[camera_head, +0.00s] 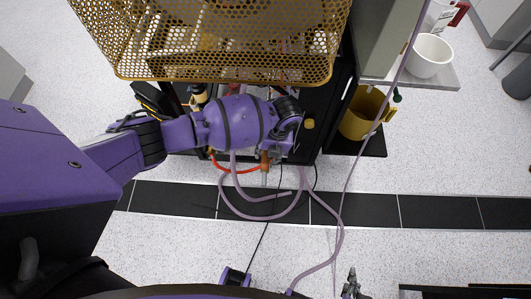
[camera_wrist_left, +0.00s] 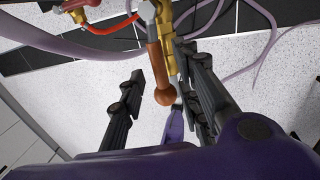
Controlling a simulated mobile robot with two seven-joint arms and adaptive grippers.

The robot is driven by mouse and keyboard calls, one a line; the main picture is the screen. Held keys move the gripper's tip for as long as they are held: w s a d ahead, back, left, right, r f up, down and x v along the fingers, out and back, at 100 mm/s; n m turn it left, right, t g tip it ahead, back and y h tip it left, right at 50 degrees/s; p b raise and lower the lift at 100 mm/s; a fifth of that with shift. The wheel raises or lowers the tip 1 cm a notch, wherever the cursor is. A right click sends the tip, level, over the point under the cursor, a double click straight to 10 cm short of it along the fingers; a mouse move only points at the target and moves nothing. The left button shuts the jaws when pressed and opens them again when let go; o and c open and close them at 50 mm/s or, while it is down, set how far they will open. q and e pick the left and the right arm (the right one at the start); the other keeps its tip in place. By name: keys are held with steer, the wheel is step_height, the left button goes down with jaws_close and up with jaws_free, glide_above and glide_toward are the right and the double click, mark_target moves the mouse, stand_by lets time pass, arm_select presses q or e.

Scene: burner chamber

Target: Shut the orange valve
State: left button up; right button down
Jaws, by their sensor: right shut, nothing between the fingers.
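The orange valve handle (camera_head: 264,159) shows in the head view just below my left wrist, at the front of the dark equipment. In the left wrist view the orange handle (camera_wrist_left: 160,70), ending in a round orange knob, sits on a brass fitting (camera_wrist_left: 168,40). My left gripper (camera_wrist_left: 165,62) has its two black fingers spread wide, one on each side of the handle; I cannot tell whether either touches it. In the head view my purple left arm hides most of that gripper. My right gripper (camera_head: 352,286) is shut and empty at the bottom, well away from the valve.
A perforated gold cage (camera_head: 220,70) overhangs the area at the back. Pale purple hoses (camera_head: 258,216) loop over the floor in front, and a red hose (camera_head: 232,170) lies beside the valve. A yellow jug (camera_head: 358,118) and a white cup (camera_head: 428,55) stand to the right.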

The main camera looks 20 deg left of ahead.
arm_select(q)
jaws_close()
steer(key=shift+a, duration=0.15)
